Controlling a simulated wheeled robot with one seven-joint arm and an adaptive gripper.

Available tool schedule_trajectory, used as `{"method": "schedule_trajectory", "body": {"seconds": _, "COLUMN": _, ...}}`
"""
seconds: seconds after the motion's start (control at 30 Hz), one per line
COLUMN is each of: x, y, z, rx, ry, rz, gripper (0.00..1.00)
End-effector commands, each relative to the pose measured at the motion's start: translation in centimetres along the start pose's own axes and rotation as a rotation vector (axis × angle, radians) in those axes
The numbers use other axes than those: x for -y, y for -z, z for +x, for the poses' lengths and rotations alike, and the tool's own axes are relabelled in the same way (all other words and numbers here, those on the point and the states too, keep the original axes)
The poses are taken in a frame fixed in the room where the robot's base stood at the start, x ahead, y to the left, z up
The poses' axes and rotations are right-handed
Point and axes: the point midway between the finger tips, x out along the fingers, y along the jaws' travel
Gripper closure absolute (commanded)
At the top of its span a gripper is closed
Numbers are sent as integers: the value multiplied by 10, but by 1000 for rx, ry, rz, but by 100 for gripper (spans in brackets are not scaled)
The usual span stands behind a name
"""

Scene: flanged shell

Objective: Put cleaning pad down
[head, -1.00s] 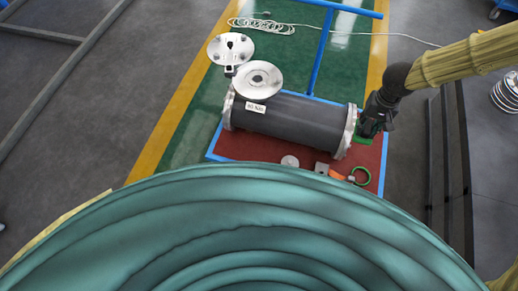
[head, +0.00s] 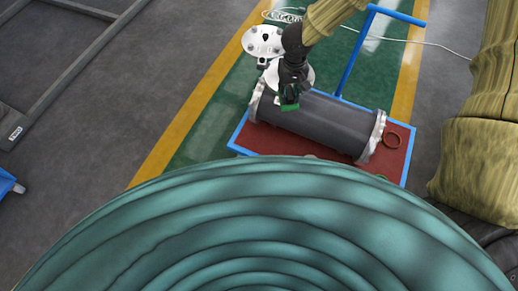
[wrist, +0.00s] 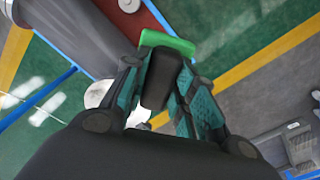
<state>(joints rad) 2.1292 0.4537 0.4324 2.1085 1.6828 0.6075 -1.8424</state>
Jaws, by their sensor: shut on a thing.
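The green cleaning pad (head: 290,107) is held at the tip of my gripper (head: 288,98), over the left end of the dark cylindrical shell (head: 325,120) in the head view. I cannot tell whether the pad touches the shell. The shell lies on its side with pale flanges at both ends, on a cart with a red top (head: 397,155) and blue edges.
A white round flange part (head: 262,40) stands behind the shell's left end. A brownish ring (head: 392,140) lies on the red top at the right. The blue cart handle (head: 355,52) rises behind. A large teal ribbed surface hides the cart's front.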

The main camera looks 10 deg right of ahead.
Motion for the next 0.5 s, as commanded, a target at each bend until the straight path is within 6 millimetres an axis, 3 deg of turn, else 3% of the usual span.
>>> {"method": "schedule_trajectory", "body": {"seconds": 0.5, "x": 4, "y": -13, "z": 100, "rx": -12, "ry": -5, "rz": 100, "gripper": 100}}
